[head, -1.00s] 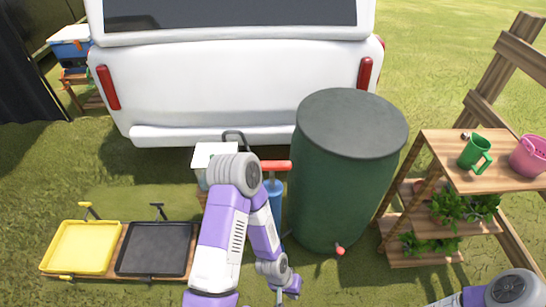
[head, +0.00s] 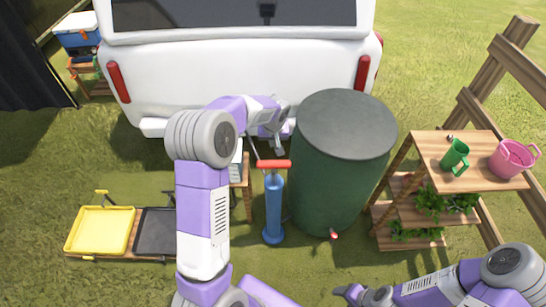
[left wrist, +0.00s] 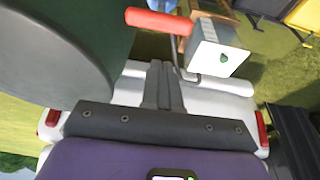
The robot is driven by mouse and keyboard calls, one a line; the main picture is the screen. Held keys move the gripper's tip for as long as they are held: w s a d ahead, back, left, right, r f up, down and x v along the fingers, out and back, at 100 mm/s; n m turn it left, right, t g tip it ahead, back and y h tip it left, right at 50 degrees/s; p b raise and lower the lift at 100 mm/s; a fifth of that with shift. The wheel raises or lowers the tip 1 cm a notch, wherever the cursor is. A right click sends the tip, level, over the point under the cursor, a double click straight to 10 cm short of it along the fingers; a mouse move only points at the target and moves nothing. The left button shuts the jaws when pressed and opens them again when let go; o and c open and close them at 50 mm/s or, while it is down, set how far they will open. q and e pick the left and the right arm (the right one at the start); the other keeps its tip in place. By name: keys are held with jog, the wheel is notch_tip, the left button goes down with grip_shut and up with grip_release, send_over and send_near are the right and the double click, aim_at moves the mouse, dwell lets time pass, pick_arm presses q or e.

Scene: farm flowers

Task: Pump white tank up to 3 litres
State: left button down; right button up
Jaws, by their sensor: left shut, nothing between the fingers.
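The white tank (left wrist: 217,48) is a white box with a small green mark, seen in the left wrist view. In the head view my left arm mostly covers it, and its fill level cannot be read. A blue hand pump (head: 273,208) with a red handle (head: 274,164) stands upright beside the green barrel. The red handle also shows at the top of the left wrist view (left wrist: 158,21). My left gripper (left wrist: 160,72) is shut and empty, reaching beyond the pump handle and apart from it. My right gripper (head: 345,291) is low at the front, its fingers unclear.
The large green barrel (head: 340,180) stands right of the pump. A white vehicle (head: 200,75) is behind. A wooden shelf (head: 480,170) with a green watering can (head: 455,157) and a pink bucket (head: 513,158) is at right. Yellow (head: 100,230) and black trays (head: 156,232) lie at left.

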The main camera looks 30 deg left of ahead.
pick_arm(q)
jog(key=b, duration=0.2)
send_over(273, 162)
jog(key=f, duration=0.8)
jog(key=s+f, duration=0.1)
jog(key=f, duration=0.3)
jog(key=shift+d, duration=0.2)
jog(key=shift+f, duration=0.8)
jog(key=shift+f+b, duration=0.1)
jog(key=shift+b, duration=0.25)
notch_tip(273, 162, down, 10)
jog(key=b, duration=0.7)
jog(key=shift+r, duration=0.2)
jog(key=shift+s+d, duration=0.1)
